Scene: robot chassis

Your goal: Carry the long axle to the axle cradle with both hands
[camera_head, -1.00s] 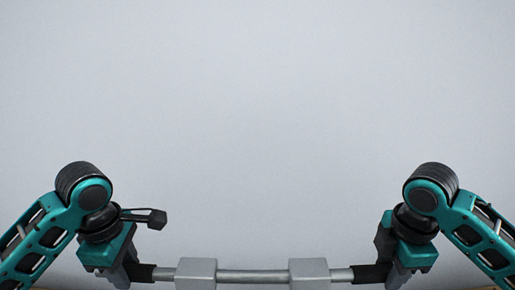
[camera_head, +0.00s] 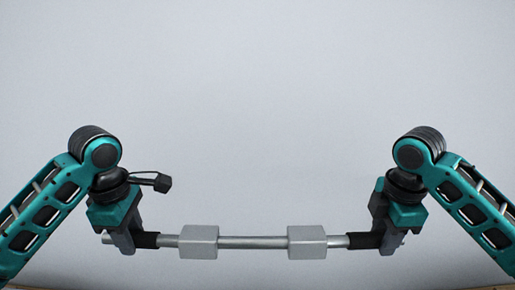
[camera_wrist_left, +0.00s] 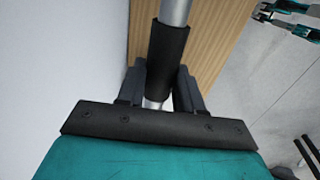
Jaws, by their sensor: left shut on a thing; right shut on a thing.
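The long axle (camera_head: 252,242) is a silver bar with two grey blocks and a black sleeve towards each end. It hangs roughly level between my two grippers in the head view. My left gripper (camera_head: 143,241) is shut on the left black sleeve. My right gripper (camera_head: 366,241) is shut on the right black sleeve. In the left wrist view the black sleeve (camera_wrist_left: 168,55) lies between the two fingers of my left gripper (camera_wrist_left: 164,88). The axle cradle is not recognisable in either view.
A pale wall or plain backdrop (camera_head: 258,90) fills the head view. A wooden surface (camera_wrist_left: 205,45) lies below the axle in the left wrist view, with grey floor (camera_wrist_left: 270,90) beside it. Dark bars (camera_wrist_left: 309,150) show at its lower right.

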